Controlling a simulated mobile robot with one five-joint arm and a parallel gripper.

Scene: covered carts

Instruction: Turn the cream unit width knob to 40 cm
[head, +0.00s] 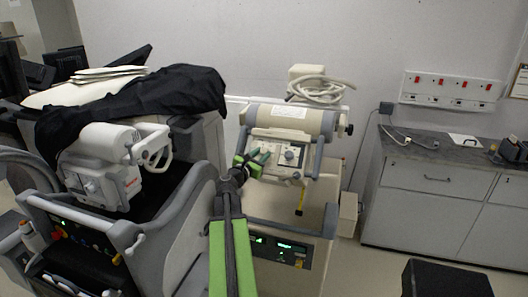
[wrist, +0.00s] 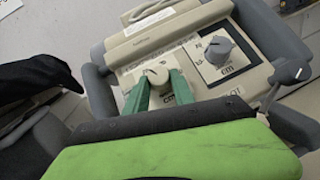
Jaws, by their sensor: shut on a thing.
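The cream unit (head: 290,120) stands right of centre in the head view, with a collimator panel on its front. In the wrist view the panel (wrist: 197,92) carries two dials marked in cm. My gripper (wrist: 160,86) is shut on the left, pale knob (wrist: 156,75), with one green finger on each side of it. A larger grey knob (wrist: 218,50) on the right is free. The scale numbers and labels are too small to read, so I cannot tell the setting. In the head view my gripper (head: 255,160) is at the panel's left part and hides the held knob.
A grey and white cart (head: 104,170) with a black cloth (head: 140,103) over it stands close on the left. Grey handle bars (wrist: 265,55) flank the panel. A grey cabinet (head: 425,205) is at the right, and a dark box (head: 445,280) is at the front right.

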